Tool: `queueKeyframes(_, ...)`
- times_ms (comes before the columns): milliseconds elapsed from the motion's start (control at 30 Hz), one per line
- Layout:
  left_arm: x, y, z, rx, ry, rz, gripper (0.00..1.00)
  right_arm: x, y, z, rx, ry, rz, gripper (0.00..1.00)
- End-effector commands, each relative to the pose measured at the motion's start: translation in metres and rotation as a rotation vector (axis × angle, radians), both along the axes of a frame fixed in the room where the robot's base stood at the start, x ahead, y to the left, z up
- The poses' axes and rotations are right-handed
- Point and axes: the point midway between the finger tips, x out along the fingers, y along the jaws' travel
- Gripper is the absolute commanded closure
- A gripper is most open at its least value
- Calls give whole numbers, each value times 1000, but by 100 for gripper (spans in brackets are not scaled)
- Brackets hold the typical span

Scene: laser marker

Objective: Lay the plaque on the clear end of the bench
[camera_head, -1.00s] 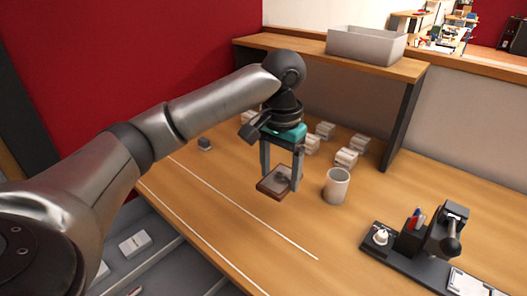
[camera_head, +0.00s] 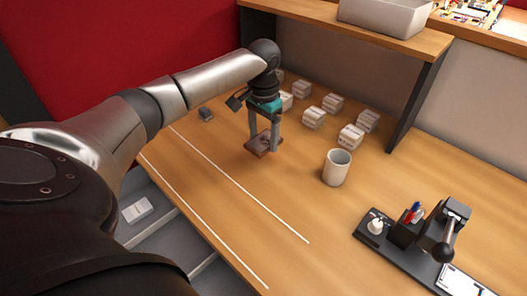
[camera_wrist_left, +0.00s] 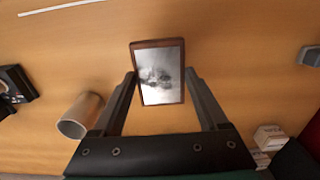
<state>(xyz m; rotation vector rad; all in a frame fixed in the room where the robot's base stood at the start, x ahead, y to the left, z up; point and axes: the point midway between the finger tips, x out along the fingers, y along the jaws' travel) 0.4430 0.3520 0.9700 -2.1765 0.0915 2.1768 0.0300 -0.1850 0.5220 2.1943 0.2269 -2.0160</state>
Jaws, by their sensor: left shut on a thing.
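The plaque (camera_head: 262,146) is a small brown board with a silvery plate bearing a dark picture. My left gripper (camera_head: 263,141) is shut on it, one finger at each side. In the left wrist view the plaque (camera_wrist_left: 160,70) lies between the fingertips, its plate facing the camera. It is held roughly flat, low over the wooden bench (camera_head: 300,205); I cannot tell whether it touches the wood. Bare wood surrounds it in the wrist view. My right gripper is not in view.
A pale mug (camera_head: 336,168) stands right of the plaque. Several white boxes (camera_head: 313,118) stand behind, near the raised shelf (camera_head: 350,28). A small dark block (camera_head: 206,114) lies left. A black stand with pens (camera_head: 410,235) is front right. Two white lines cross the bench.

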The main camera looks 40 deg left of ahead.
Motion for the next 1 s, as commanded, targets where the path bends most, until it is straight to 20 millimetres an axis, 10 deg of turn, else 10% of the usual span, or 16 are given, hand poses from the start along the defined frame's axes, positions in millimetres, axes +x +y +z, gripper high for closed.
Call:
queueKeyframes(500,0,-1,-69,-1,2,0,80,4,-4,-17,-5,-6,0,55)
queueKeyframes(967,0,-1,-77,-1,0,0,80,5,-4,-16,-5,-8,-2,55)
queueKeyframes(1000,0,0,-78,0,0,0,22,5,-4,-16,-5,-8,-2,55)
